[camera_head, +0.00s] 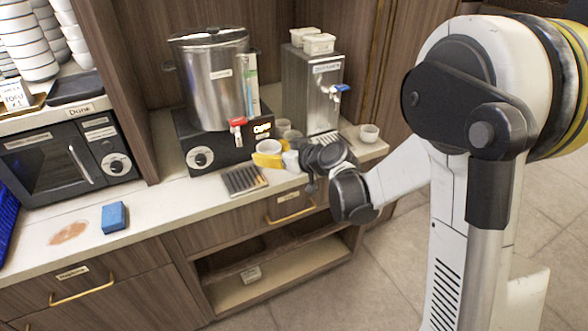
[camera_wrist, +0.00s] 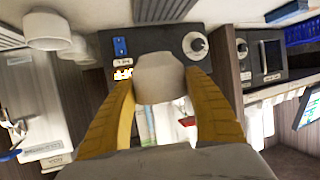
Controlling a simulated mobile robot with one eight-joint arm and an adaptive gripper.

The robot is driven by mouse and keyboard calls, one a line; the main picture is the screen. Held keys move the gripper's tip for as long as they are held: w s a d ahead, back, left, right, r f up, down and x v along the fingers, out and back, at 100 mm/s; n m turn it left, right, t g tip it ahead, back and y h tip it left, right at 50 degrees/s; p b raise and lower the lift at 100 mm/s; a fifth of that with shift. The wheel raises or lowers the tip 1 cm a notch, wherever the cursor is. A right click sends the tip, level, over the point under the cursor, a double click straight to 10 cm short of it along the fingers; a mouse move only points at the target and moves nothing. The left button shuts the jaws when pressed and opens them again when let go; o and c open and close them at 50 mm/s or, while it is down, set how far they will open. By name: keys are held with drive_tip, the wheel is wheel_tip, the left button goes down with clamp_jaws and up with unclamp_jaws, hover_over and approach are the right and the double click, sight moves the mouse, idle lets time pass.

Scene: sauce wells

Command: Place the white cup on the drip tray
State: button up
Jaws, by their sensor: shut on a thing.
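My gripper (camera_head: 270,156) has its yellow fingers shut on the white cup (camera_head: 268,147). In the wrist view the cup (camera_wrist: 160,78) sits between the two fingertips of my gripper (camera_wrist: 163,95). The dark slatted drip tray (camera_head: 243,181) lies on the counter's front part, below and left of the cup in the head view. The drip tray also shows at the top edge of the wrist view (camera_wrist: 165,9). The cup appears held above the counter, apart from the tray. My fingers and wrist partly hide the cup's lower side in the head view.
A steel urn (camera_head: 210,80) with a red tap (camera_head: 237,126) stands behind the tray. A steel dispenser (camera_head: 311,90) with a blue tap (camera_head: 341,88) stands right of it. A blue sponge (camera_head: 114,217) lies left.

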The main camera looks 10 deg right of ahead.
drive_tip(key=b, duration=0.4)
hover_over(244, 179)
wheel_tip(244, 179, down, 7)
drive_tip(key=shift+f, duration=0.1)
drive_tip(key=shift+d+f+b, duration=0.1)
drive_tip(key=shift+f+b, duration=1)
drive_tip(key=shift+f, duration=0.75)
drive_tip(key=shift+f, duration=0.2)
drive_tip(key=o, duration=1.2)
drive_tip(key=shift+r, duration=0.15)
